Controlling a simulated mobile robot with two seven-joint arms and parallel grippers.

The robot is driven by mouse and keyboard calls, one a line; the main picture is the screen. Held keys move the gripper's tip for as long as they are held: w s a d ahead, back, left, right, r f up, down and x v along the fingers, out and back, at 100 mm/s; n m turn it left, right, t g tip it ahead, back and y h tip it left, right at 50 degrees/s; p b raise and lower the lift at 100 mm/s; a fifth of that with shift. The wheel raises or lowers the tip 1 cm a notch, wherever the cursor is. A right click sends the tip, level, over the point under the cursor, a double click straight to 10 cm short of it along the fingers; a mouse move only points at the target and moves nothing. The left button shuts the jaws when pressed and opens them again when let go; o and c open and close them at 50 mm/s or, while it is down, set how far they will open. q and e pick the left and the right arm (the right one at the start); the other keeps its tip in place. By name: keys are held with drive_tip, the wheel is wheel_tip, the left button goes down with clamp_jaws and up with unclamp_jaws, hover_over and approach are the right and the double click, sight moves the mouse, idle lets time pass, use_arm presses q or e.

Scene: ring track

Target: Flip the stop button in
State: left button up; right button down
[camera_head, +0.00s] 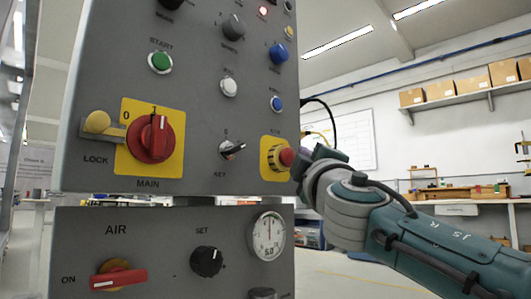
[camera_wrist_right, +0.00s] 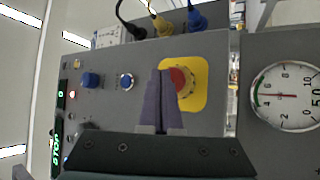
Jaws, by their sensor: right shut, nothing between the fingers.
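The stop button is a red mushroom head (camera_head: 286,157) with a yellow collar on a yellow plate (camera_head: 267,172), at the right edge of the grey panel. In the right wrist view the red head (camera_wrist_right: 179,79) shows partly behind my fingers, on its yellow plate (camera_wrist_right: 199,92). My right gripper (camera_head: 302,160) is at the right of the button in the head view, close to it. In the right wrist view my right gripper (camera_wrist_right: 160,76) is shut and empty, its tips overlapping the red head's edge. I cannot tell whether they touch it. My left gripper is not in view.
The panel also carries a red main switch (camera_head: 153,138), a green start button (camera_head: 159,62), a key switch (camera_head: 232,150) and blue buttons (camera_head: 278,53). A lower panel has a gauge (camera_head: 268,236). Plugged cables (camera_wrist_right: 160,25) stick out from the panel's side. Open floor lies to the right.

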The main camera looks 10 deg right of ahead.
drive_tip(key=shift+s+d, duration=0.3)
drive_tip(key=shift+s, duration=0.1)
drive_tip(key=shift+s+d+p, duration=0.8)
drive_tip(key=shift+s+p, duration=0.05)
drive_tip(key=shift+s, duration=0.15)
drive_tip(key=shift+s+d+p, duration=0.75)
drive_tip(key=shift+s+p, duration=0.05)
drive_tip(key=shift+s, duration=0.15)
